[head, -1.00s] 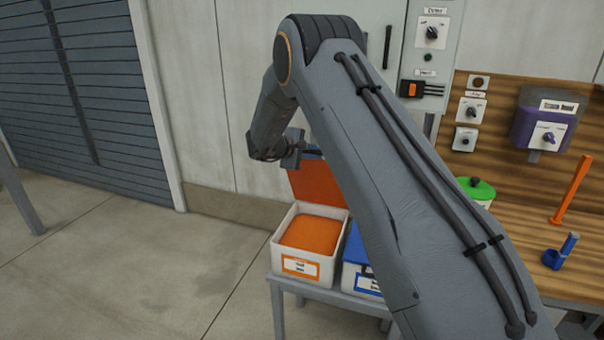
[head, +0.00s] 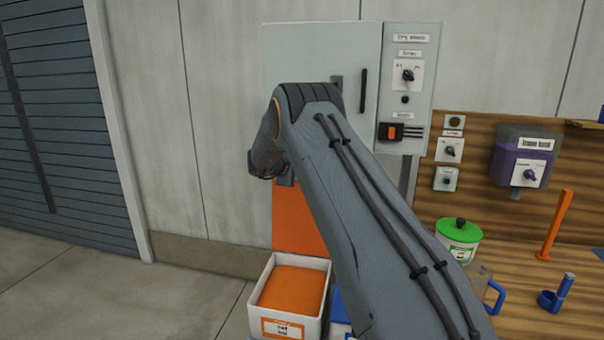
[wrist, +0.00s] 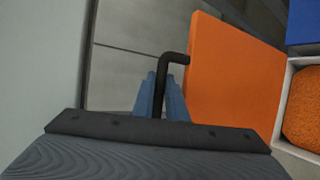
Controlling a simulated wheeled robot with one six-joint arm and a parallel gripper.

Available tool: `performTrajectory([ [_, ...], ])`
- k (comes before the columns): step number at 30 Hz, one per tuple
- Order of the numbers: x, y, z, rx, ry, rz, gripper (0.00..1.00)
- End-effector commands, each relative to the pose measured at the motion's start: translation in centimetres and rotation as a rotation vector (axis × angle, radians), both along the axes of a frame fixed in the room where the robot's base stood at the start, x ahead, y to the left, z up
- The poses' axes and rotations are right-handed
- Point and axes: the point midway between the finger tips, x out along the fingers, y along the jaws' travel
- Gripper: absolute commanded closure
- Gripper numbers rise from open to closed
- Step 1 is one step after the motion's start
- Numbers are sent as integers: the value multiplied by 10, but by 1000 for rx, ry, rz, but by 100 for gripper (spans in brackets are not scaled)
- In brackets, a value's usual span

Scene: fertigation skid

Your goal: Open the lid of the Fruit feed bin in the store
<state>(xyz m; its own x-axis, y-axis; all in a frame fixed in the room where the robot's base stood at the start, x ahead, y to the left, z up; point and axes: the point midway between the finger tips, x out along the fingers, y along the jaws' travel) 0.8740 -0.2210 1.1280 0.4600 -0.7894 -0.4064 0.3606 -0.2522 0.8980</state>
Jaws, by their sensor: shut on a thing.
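The bin with orange contents (head: 256,300) stands low in the head view. Its front has an orange-bordered label whose print is too small to read surely. Its orange lid (head: 297,225) stands up at the back of the bin, open; the contents show. In the wrist view the lid (wrist: 232,80) is a broad orange panel with a bent black handle (wrist: 174,58) at its edge. My gripper (wrist: 161,95) is shut on that handle, one finger on each side. In the head view my arm hides the fingers and handle.
A blue-lidded bin (head: 339,305) stands right of the orange one, mostly hidden by my arm. A grey wall cabinet (head: 310,55) hangs behind and above my wrist. A green-lidded pot (head: 459,243) and a blue-handled jug (head: 494,297) stand on the bench. Floor at left is clear.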

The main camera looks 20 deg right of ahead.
Motion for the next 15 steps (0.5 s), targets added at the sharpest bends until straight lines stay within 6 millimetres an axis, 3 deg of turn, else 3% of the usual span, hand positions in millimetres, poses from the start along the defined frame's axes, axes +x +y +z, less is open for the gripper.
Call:
performTrajectory([
  [11,1,2,0,1,0,4,100],
  [12,1,2,0,1,0,4,84],
  [15,1,2,0,1,0,4,69],
])
